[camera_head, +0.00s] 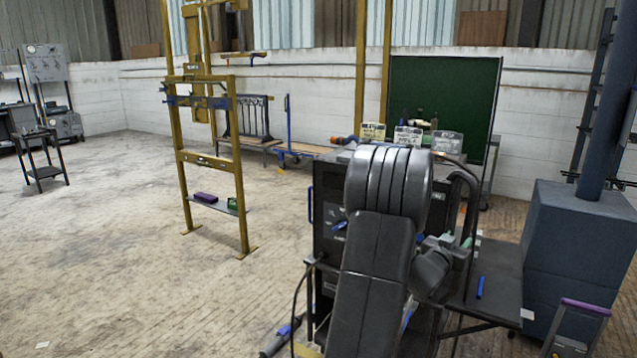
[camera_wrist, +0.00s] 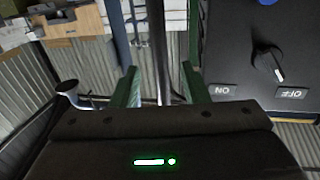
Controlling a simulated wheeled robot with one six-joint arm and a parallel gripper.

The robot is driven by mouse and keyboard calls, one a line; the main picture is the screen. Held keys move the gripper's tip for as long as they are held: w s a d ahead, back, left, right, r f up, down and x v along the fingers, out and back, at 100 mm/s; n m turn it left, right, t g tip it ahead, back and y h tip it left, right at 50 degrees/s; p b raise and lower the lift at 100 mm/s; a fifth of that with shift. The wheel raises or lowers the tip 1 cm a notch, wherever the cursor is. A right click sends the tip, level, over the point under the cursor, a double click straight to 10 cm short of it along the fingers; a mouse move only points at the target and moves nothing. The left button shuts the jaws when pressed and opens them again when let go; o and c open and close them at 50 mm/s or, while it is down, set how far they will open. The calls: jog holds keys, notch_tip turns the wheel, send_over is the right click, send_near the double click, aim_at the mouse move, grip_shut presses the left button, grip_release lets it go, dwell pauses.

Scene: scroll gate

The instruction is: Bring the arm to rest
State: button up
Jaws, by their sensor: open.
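My gripper (camera_wrist: 161,84) is open in the wrist view, with its two green fingers apart and nothing seen between them. A thin grey upright post shows behind the gap; I cannot tell its distance. In the head view my black arm rises in front of a dark cabinet (camera_head: 327,205) and bends over at its top. The gripper itself is not clear there, hidden or lost among the parts right of the arm. A black panel (camera_wrist: 225,55) with a rotary knob (camera_wrist: 268,66) and ON and OFF labels is right of the fingers in the wrist view, apart from them.
A yellow frame (camera_head: 240,170) with a low shelf stands left of the arm. A dark side table (camera_head: 495,285) with a blue marker-like object is close on the right, beside a blue-grey block (camera_head: 575,250). The floor (camera_head: 110,250) at left is open.

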aim_at(465, 231)
jog(key=shift+x, duration=2.25)
jog(key=shift+a, duration=0.1)
